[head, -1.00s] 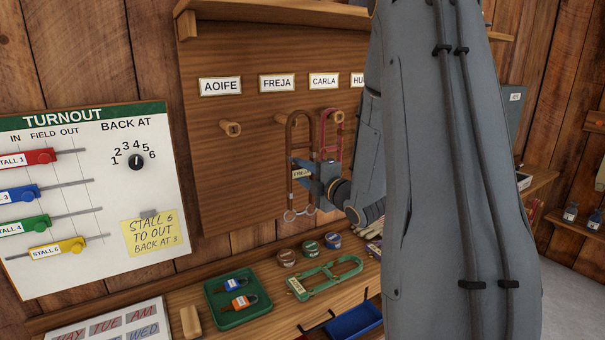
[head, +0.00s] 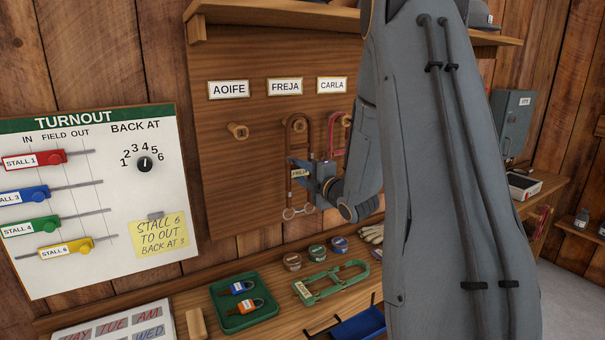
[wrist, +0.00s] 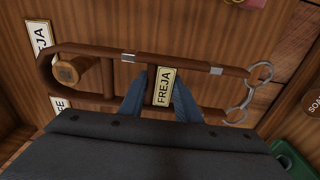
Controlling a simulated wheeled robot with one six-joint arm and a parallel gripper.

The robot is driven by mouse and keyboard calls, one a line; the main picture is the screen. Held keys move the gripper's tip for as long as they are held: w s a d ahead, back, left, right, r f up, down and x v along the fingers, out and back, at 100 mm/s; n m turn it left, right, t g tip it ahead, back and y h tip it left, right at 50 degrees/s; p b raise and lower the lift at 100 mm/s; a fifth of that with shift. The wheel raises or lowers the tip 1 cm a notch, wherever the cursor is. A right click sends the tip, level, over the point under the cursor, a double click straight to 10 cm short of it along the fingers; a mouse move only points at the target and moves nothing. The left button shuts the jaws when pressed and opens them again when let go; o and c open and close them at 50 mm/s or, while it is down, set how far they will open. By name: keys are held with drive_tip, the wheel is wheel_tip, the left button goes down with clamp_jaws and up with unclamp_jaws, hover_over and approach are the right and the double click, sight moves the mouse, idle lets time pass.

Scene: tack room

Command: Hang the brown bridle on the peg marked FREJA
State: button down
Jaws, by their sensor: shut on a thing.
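The brown bridle (head: 289,160) hangs upright at the pegboard below the FREJA sign (head: 284,87). My gripper (head: 313,183) is shut on it at its FREJA name tag (wrist: 165,87). In the wrist view the bridle (wrist: 90,50) lies sideways, its metal rings (wrist: 248,95) at the right. The FREJA peg (wrist: 72,72) shows inside the outline of its top loop; how far the loop is over the peg is hard to tell. In the head view this peg (head: 299,125) also shows within the loop.
The AOIFE peg (head: 238,131) is bare at the left. A red halter (head: 333,135) hangs under CARLA (head: 332,85), close to the bridle's right. Below are a shelf with a green tray (head: 243,318), round tins (head: 317,252) and a green halter (head: 335,286). A wooden shelf (head: 290,15) overhangs the pegboard.

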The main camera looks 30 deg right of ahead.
drive_tip(key=shift+w, duration=1.35)
drive_tip(key=shift+w+f+b, duration=0.45)
drive_tip(key=shift+w+b, duration=0.05)
drive_tip(key=shift+b, duration=0.4)
drive_tip(key=c, duration=1.2)
unclamp_jaws()
drive_tip(key=shift+f, duration=0.15)
